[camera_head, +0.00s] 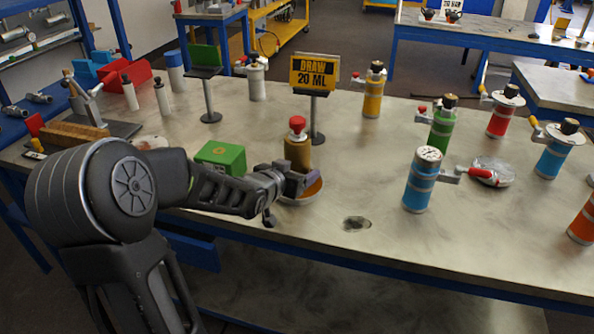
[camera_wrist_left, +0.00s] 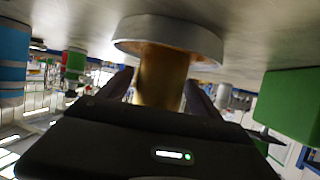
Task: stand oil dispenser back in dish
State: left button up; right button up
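The oil dispenser (camera_head: 297,152) is an amber cylinder with a red knob on top. It looks upright, with its lower part hidden behind my left gripper in the head view. The dish (camera_head: 314,190) is round, with a brown inside and a pale rim, and lies around or just under the dispenser's base. In the left wrist view, which is upside down, the amber body (camera_wrist_left: 162,78) runs to the dish (camera_wrist_left: 165,30). I cannot tell whether its base touches the dish. My left gripper (camera_head: 296,181) has its fingers against both sides of the dispenser. My right gripper is out of view.
A green box (camera_head: 221,158) stands close to the left of my gripper. A yellow "DRAW 20 ML" sign (camera_head: 314,73) stands behind the dispenser. A blue vessel (camera_head: 420,182) with a crank stands to the right, beyond a dark mark (camera_head: 356,223) on the bench. The front bench area is clear.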

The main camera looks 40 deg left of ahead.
pick_arm(q)
jog(key=shift+o, duration=0.2)
jog(key=shift+r, duration=0.1)
jog(key=shift+r, duration=0.15)
jog(key=p+v, duration=0.2)
jog(key=v, duration=1)
dwell(0.5)
